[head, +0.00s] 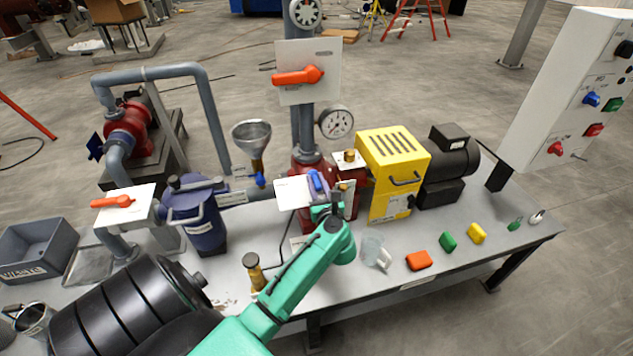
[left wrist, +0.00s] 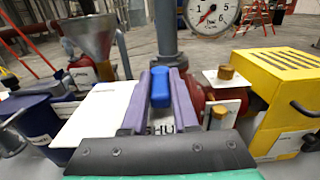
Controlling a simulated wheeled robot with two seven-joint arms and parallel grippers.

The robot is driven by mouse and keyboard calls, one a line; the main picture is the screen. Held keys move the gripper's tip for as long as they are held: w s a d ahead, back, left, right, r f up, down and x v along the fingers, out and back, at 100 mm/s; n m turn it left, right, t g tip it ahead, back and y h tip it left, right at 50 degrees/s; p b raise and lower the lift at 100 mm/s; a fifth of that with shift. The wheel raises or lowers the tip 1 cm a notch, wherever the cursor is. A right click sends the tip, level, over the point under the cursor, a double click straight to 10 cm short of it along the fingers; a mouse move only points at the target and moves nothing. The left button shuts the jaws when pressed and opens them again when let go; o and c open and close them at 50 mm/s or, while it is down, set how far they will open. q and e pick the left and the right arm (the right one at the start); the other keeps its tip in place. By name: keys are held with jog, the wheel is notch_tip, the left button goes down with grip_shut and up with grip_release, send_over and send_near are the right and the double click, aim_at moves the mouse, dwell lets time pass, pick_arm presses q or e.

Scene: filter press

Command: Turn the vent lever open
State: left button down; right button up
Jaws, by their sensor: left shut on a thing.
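A small blue lever (head: 315,180) stands in front of a white plate (head: 292,192) on the red pump body at the middle of the table. It also shows in the left wrist view (left wrist: 160,88), upright, between two purple fingers. My left gripper (head: 319,188) is shut on this blue lever. The plate also shows in the left wrist view (left wrist: 93,112); the letters "SHU" show on it and the rest is covered by the gripper. The lever's pivot is hidden.
An orange lever (head: 300,76) is on a plate above, beside a pressure gauge (head: 336,122). A funnel (head: 252,133) stands left and a yellow housing (head: 392,168) right. A clear jug (head: 375,252) and an orange block (head: 418,261) lie near the front edge.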

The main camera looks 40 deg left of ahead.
pick_arm(q)
jog(key=shift+s+a+r+m+t+h+p, duration=0.1)
jog(key=shift+s+a+m+t+h+p, duration=0.1)
jog(key=shift+m+t+h+p, duration=0.45)
jog(key=shift+s+a+r+m+t+h+p, duration=0.1)
jog(key=shift+s+m+t+h+p, duration=0.1)
jog(key=shift+m+t+h+p, duration=0.45)
jog(key=shift+s+a+f+m+t+h+b, duration=0.2)
jog(key=shift+a+m+h+b, duration=0.65)
jog(key=shift+m+h+b, duration=2.3)
jog(key=shift+w+a+r+m+t+h+b, duration=0.25)
jog(key=shift+a+m+h+b, duration=1.05)
jog(key=shift+h, duration=3.15)
jog(key=shift+s+a+f+m+t+h+b, duration=0.15)
jog(key=shift+a+f+m+t+h+b, duration=0.15)
jog(key=shift+m+h+b, duration=2.8)
jog(key=shift+m+h+p, duration=0.25)
jog(key=shift+h+p, duration=0.25)
jog(key=shift+h, duration=0.2)
jog(key=c, duration=0.7)
grip_release()
